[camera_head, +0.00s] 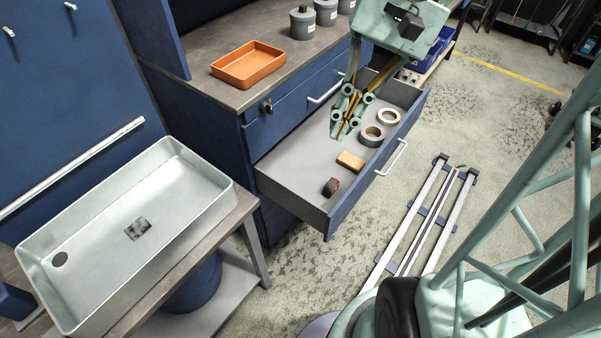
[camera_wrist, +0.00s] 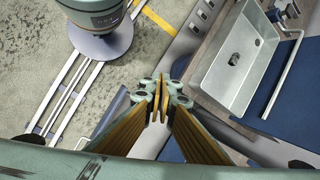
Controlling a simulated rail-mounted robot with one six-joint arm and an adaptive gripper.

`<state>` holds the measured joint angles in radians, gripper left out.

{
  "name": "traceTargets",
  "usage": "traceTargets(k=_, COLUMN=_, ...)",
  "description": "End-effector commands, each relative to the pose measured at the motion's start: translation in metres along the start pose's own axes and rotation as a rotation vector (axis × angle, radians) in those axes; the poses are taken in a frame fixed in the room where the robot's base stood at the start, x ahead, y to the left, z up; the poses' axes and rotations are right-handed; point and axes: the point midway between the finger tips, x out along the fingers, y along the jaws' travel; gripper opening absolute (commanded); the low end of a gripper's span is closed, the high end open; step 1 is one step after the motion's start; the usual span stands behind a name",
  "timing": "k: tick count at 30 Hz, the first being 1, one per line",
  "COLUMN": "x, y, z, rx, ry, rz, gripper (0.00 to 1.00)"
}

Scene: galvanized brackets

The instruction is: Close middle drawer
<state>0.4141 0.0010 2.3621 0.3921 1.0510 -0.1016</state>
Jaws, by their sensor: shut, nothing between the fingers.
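The drawer (camera_head: 296,172) stands pulled out of the blue cabinet (camera_head: 222,130), beneath a closed upper drawer (camera_head: 290,103). Its blue front carries a pale bar handle (camera_head: 393,158). Inside lie a white ring (camera_head: 389,116), a dark grey ring (camera_head: 372,136), a wooden-looking block (camera_head: 350,161) and a small dark red and black item (camera_head: 331,187). My gripper (camera_head: 342,128) is shut and empty, pointing down over the open drawer, behind its front panel. Whether it touches the drawer floor I cannot tell. In the wrist view the closed fingertips (camera_wrist: 159,88) hide part of what lies below.
An orange tray (camera_head: 248,66) and several grey canisters (camera_head: 302,22) stand on the cabinet top. A metal sink (camera_head: 140,225) on a bench is at the left; it also shows in the wrist view (camera_wrist: 235,62). Floor before the drawer is open, with pale rails (camera_head: 415,215) nearby.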

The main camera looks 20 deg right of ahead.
Motion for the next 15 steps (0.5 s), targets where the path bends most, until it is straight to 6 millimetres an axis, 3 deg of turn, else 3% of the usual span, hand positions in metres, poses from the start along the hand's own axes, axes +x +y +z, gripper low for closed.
traceTargets(k=15, x=0.027, y=0.022, z=-0.05, rx=0.188, ry=-0.122, rz=-0.122, gripper=0.0)
